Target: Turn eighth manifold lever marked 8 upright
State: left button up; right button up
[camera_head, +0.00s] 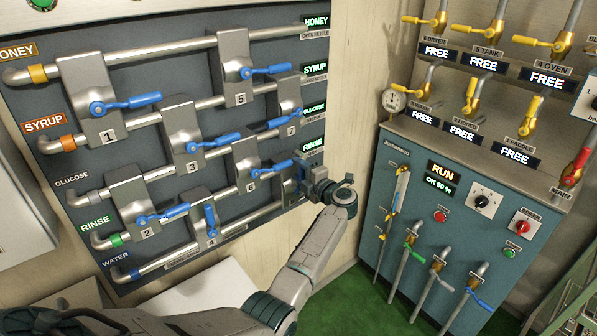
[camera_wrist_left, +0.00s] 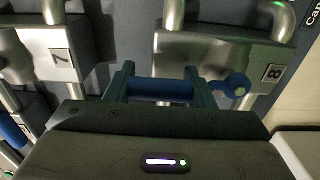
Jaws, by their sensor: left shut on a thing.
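The manifold panel (camera_head: 160,60) carries several numbered valve blocks with blue levers. The eighth block, marked 8 (camera_wrist_left: 272,73), shows in the left wrist view, with its blue lever (camera_wrist_left: 165,88) and round pivot (camera_wrist_left: 237,85). The lever handle runs from the pivot toward the block marked 7 (camera_wrist_left: 58,65), which is above block 8 on the panel, so it looks about upright. My left gripper (camera_wrist_left: 160,90) is shut on this handle, one finger at each end of its visible stretch. In the head view my left gripper (camera_head: 303,182) hides most of lever 8. My right gripper is out of view.
Lever 7 (camera_head: 288,116) sits just above my left gripper and lever 6 (camera_head: 270,170) just left of it.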

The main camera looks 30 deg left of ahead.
pick_arm(q)
jog(key=o, duration=1.4)
jog(key=shift+b+v, duration=1.7)
jog(key=shift+v, duration=3.75)
jog(key=shift+f, duration=0.15)
